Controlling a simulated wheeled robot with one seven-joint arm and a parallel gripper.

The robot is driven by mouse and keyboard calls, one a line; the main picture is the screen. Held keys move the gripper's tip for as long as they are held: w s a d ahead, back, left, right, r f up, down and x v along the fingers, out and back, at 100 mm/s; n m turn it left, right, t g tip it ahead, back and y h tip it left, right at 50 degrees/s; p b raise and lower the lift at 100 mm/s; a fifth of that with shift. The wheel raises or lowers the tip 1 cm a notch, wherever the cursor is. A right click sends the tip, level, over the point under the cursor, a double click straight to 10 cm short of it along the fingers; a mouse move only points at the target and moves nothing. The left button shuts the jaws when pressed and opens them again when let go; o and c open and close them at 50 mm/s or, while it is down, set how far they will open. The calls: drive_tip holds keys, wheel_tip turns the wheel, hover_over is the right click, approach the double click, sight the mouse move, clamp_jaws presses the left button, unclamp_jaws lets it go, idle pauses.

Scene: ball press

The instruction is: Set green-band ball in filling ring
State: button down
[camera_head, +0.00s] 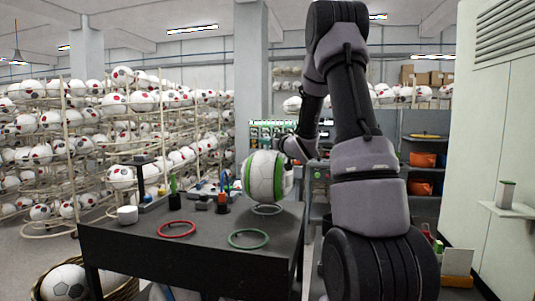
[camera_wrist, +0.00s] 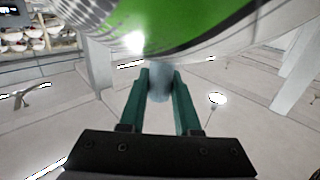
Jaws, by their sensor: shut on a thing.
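The green-band ball (camera_head: 264,177), white with a green band, is over the right part of the dark table. In the wrist view the ball (camera_wrist: 190,22) fills the top edge. My gripper (camera_wrist: 159,76) has its green fingers shut on a small grey stub (camera_wrist: 158,92) at the ball's edge. In the head view my gripper is at the ball's upper right, its fingers mostly hidden. A pale ring (camera_head: 267,210) lies just below the ball; I cannot tell whether they touch. A green ring (camera_head: 248,239) and a red ring (camera_head: 176,229) lie nearer the front.
The dark table (camera_head: 205,262) also holds a white cup (camera_head: 127,215), a green bottle (camera_head: 174,195) and small tools towards the back. A basket with a ball (camera_head: 65,283) stands on the floor at left. Ball racks fill the back left. The table front is clear.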

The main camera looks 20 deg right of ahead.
sight(270, 151)
drive_tip(key=shift+f, duration=1.8)
drive_tip(key=c, duration=0.6)
unclamp_jaws()
